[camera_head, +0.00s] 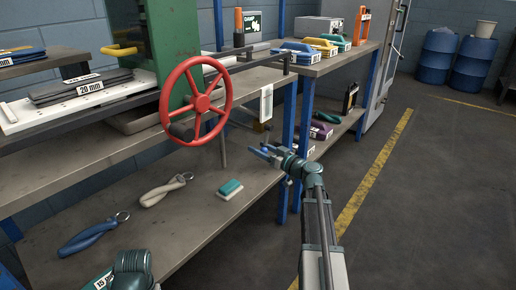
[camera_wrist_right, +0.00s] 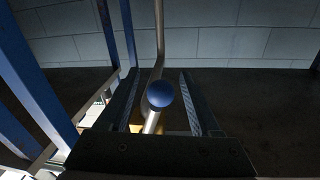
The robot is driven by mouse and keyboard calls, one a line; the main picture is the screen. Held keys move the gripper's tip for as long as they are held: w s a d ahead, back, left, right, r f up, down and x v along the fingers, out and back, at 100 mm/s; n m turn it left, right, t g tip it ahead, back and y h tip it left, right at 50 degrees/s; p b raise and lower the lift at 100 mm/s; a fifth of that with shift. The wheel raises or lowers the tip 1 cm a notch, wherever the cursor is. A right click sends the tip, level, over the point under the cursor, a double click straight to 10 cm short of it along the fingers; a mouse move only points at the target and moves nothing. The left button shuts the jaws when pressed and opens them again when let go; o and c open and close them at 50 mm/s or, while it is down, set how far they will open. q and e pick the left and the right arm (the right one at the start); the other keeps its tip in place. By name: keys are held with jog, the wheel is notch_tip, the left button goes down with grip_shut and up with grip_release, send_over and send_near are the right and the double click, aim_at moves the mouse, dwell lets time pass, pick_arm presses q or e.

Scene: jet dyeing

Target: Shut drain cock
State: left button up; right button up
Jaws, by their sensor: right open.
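The drain cock shows in the right wrist view as a lever with a round blue knob (camera_wrist_right: 160,94) on a pale metal rod (camera_wrist_right: 152,122). My right gripper (camera_wrist_right: 158,85) is open, with one finger on each side of the knob; I cannot tell whether either touches it. In the head view my right gripper (camera_head: 260,151) is at the right end of the bench, below and right of the red handwheel. The cock's body is hidden or too small to tell there. Only a teal part of my left arm shows at the lower left; its gripper is out of view.
A red handwheel (camera_head: 196,101) stands before a green frame (camera_head: 172,45). The lower shelf (camera_head: 185,215) holds blue-handled and beige-handled tools and a teal brush (camera_head: 230,189). Blue posts (camera_head: 289,125) stand close to my right gripper.

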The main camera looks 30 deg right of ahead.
jog(key=shift+w+a, duration=0.2)
jog(key=shift+w, duration=0.4)
jog(key=shift+c, duration=0.2)
grip_shut()
dwell(1.0)
